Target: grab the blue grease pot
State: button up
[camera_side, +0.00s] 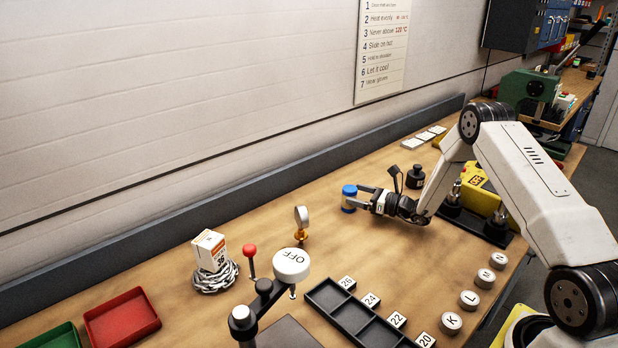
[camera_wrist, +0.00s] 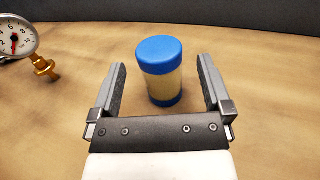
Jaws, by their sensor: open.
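The blue grease pot (camera_side: 349,198) stands upright on the wooden bench in the side view. It has a blue lid, a pale yellowish body and a blue base. In the wrist view the pot (camera_wrist: 161,72) stands between the two fingers, toward their tips, with a visible gap on each side. My gripper (camera_side: 361,198) is low over the bench, reaching the pot from the right. In the wrist view my gripper (camera_wrist: 162,75) is open, and its fingers do not touch the pot.
A dial gauge with a brass fitting (camera_side: 301,222) stands left of the pot, also at left in the wrist view (camera_wrist: 18,40). A black bottle (camera_side: 415,177) stands behind my gripper. A black compartment tray (camera_side: 352,318) lies in front. The bench around the pot is clear.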

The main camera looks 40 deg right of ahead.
aim_at(350, 188)
jog(key=shift+x, duration=1.5)
grip_shut()
jog(key=shift+r, duration=0.15)
jog(key=shift+r, duration=0.7)
jog(key=s+a+r, duration=0.3)
jog(key=s+r, duration=0.8)
jog(key=s, duration=0.2)
jog(key=shift+s+a, duration=0.3)
jog(key=shift+a, duration=0.1)
